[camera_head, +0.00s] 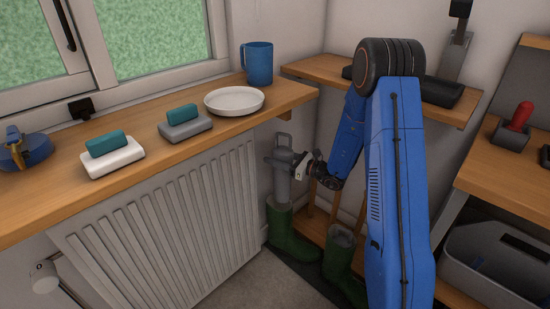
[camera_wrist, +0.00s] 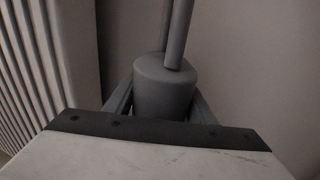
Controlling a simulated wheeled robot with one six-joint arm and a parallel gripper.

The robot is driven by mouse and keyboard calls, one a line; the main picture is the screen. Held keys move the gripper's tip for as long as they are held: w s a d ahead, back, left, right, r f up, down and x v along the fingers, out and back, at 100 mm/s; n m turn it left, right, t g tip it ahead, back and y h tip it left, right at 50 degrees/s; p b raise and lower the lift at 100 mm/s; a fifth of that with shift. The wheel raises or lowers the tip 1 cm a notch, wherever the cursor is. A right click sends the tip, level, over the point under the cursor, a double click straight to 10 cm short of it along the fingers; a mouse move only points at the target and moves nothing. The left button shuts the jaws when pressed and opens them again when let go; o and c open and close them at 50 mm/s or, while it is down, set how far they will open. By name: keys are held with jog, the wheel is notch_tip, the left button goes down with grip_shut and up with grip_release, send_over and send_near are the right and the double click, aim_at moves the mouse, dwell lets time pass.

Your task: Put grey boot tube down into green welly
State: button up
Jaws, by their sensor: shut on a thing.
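The grey boot tube (camera_head: 282,186) is upright, with a loop handle at its top. My gripper (camera_head: 286,163) is shut on it near the top. In the wrist view the tube (camera_wrist: 165,85) sits between the two fingers (camera_wrist: 160,108), with the handle rising above. One green welly (camera_head: 290,232) stands directly under the tube. The tube's lower end is at the welly's mouth; I cannot tell how far inside it is. A second green welly (camera_head: 340,264) stands to the right, with something grey at its mouth.
A white ribbed radiator (camera_head: 165,220) is left of the wellies, under a wooden sill (camera_head: 45,200). The sill holds a blue mug (camera_head: 258,63), a white plate (camera_head: 234,100) and two soap-like blocks on dishes. A wooden shelf (camera_head: 305,70) is above, behind my arm.

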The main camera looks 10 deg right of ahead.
aim_at(276, 175)
dwell(0.3)
jog(key=shift+f, duration=5.8)
jog(key=o, duration=1.1)
jog(key=shift+s+f, duration=0.2)
jog(key=shift+w+d+r, duration=0.15)
jog(key=shift+w+r, duration=0.05)
jog(key=shift+r, duration=0.85)
notch_tip(276, 175, up, 7)
